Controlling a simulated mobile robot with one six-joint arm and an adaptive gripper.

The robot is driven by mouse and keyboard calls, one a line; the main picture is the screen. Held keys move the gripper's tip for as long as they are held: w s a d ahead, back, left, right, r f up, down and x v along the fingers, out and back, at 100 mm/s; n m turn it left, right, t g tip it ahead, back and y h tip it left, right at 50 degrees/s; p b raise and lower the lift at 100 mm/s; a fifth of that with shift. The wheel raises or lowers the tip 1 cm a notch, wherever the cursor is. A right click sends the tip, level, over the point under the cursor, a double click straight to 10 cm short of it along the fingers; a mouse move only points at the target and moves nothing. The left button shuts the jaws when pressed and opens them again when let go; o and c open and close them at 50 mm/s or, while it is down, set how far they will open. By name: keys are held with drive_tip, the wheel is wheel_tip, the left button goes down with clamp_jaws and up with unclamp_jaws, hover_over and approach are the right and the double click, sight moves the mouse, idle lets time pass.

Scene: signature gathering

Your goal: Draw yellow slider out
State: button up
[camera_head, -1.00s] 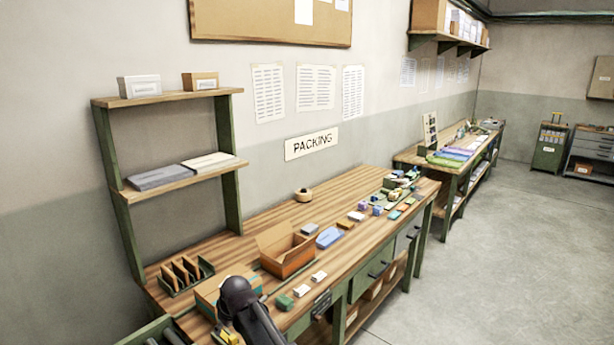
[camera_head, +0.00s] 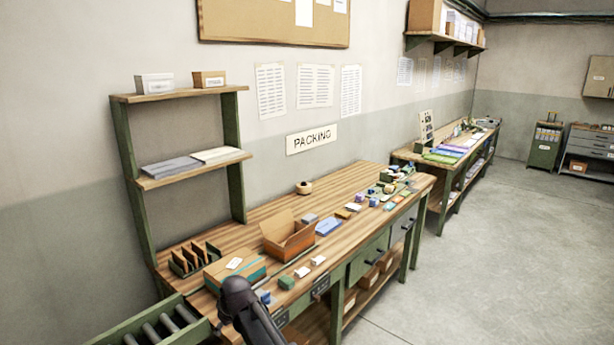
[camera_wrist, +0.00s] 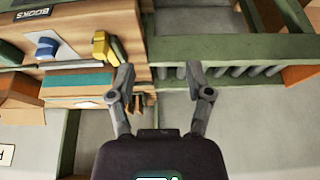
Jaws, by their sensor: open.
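A yellow piece (camera_wrist: 102,46), which I take to be the yellow slider, sits at the bench edge in the wrist view. It lies just left of my gripper's left finger, which overlaps its edge in the picture; I cannot tell whether they touch. My gripper (camera_wrist: 155,66) is open with nothing between its fingers. A blue piece (camera_wrist: 47,46) on a white base is farther left. In the head view my dark arm covers the near end of the bench, and the yellow piece does not show there.
The packing bench (camera_head: 350,185) holds an open carton (camera_head: 288,238), a closed box (camera_head: 235,268) and several small blocks. A roller conveyor (camera_head: 155,328) with a green frame adjoins its near end; its rollers also show beside my right finger. Open floor lies right of the bench.

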drive_tip(key=s+d+f+m+g+h+b, duration=0.1)
drive_tip(key=s+d+f+m+b, duration=0.2)
drive_tip(key=d, duration=1)
drive_tip(key=s+d+f+m+g+h+b, duration=0.1)
drive_tip(key=s+d+f+m+b, duration=0.2)
drive_tip(key=d, duration=1)
drive_tip(key=s+d+f+m+h+b, duration=0.1)
drive_tip(key=s+d+f+m+b, duration=0.3)
drive_tip(key=d, duration=0.9)
drive_tip(key=s+f, duration=0.1)
drive_tip(key=s, duration=0.2)
drive_tip(key=shift+s+d+f+g, duration=0.2)
drive_tip(key=shift+d+g, duration=0.1)
drive_tip(key=shift+g, duration=0.1)
